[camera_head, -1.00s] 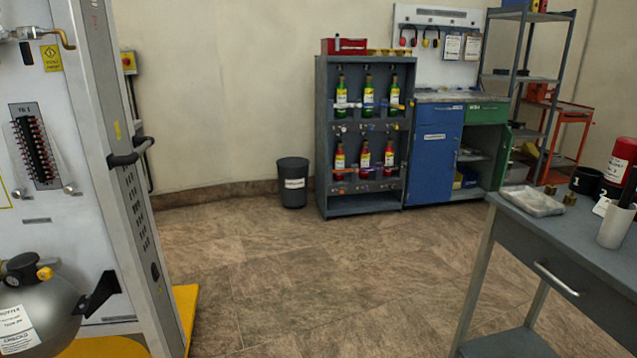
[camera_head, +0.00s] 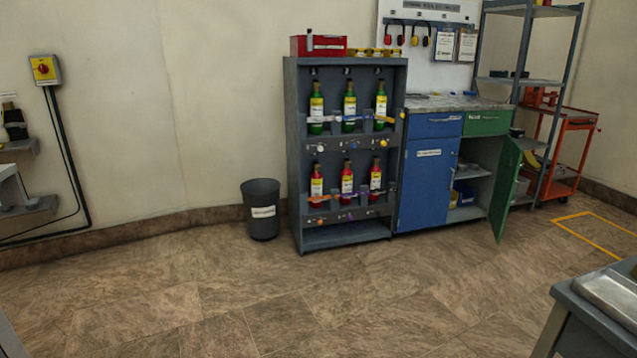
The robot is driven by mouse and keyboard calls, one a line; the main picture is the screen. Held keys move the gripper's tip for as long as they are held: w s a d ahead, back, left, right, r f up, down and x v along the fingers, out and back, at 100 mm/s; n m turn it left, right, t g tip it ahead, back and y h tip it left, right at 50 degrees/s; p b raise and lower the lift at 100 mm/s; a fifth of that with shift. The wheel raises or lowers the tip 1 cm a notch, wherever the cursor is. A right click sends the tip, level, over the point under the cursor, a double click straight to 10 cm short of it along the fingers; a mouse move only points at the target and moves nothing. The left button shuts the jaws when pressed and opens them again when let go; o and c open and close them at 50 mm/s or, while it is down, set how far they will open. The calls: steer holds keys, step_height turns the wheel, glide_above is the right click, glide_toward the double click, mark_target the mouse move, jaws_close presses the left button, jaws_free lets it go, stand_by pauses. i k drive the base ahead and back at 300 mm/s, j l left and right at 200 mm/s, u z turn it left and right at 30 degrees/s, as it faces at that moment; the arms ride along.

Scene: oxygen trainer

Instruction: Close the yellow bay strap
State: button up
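A dark grey rack (camera_head: 345,236) stands against the far wall with green bottles on its upper shelf and red bottles on its lower shelf. Small straps cross in front of the bottles. The upper right bay holds a green bottle (camera_head: 380,103) with a yellow knob (camera_head: 383,142) below it. A yellow strap end (camera_head: 403,115) sticks out at the rack's right edge beside that bay. The strap is too small to tell how it is fastened. My gripper is not in view.
A grey bin (camera_head: 262,212) stands left of the rack. A blue cabinet (camera_head: 426,185) adjoins it on the right, with an open green door (camera_head: 506,188) jutting forward. A grey table (camera_head: 590,318) is at lower right. The floor before the rack is clear.

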mark_target(380, 117)
steer(key=i+z, duration=0.15)
steer(key=i, duration=0.45)
steer(key=i+j+z, duration=0.1)
steer(key=i, duration=0.5)
steer(key=i+j+z, duration=0.15)
steer(key=i, duration=0.45)
steer(key=i+j+z, duration=0.1)
steer(key=i, duration=0.5)
steer(key=i+j+u, duration=0.15)
steer(key=i, duration=0.3)
steer(key=i+j+u, duration=0.1)
steer(key=i, duration=0.3)
steer(key=j, duration=0.1)
